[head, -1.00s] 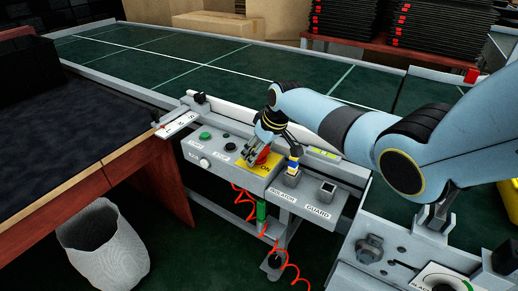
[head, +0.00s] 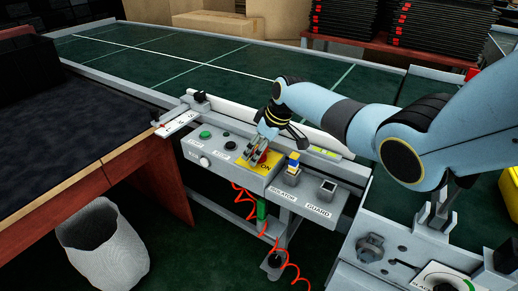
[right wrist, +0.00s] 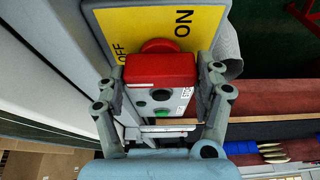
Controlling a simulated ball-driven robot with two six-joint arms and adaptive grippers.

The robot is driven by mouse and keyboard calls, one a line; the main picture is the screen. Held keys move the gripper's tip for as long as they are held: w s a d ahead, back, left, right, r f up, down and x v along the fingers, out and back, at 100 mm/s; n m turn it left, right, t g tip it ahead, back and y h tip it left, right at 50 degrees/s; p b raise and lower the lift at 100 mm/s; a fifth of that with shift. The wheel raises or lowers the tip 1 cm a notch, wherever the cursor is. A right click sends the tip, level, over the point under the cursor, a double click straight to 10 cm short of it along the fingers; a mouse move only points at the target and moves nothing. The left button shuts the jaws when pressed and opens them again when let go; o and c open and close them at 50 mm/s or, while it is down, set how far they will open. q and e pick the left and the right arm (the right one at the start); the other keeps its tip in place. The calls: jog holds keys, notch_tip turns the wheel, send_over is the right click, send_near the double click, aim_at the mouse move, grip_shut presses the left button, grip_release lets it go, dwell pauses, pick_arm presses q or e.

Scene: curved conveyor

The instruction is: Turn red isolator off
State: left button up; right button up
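The red isolator (head: 262,156) is a rotary handle on a yellow plate (head: 272,159) at the end of the grey control box. In the right wrist view the red handle (right wrist: 160,68) fills the gap between the fingers of my right gripper (right wrist: 160,85), which appear to press on both its sides. The yellow plate (right wrist: 120,25) there reads OFF at left and ON at right. In the head view my right gripper (head: 262,150) reaches down over the handle and partly hides it. I cannot tell which label the handle points to. My left gripper is not in view.
Beside the isolator stand a blue-and-yellow piece (head: 293,165) and a guard switch (head: 328,187). Green button (head: 205,134) and other controls sit on the box. The green conveyor (head: 190,58) runs behind. A wastebasket (head: 100,245) stands on the floor.

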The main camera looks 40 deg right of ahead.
jog(key=o, duration=0.4)
jog(key=shift+c, duration=0.2)
jog(key=v, duration=1.2)
jog(key=shift+s, duration=0.1)
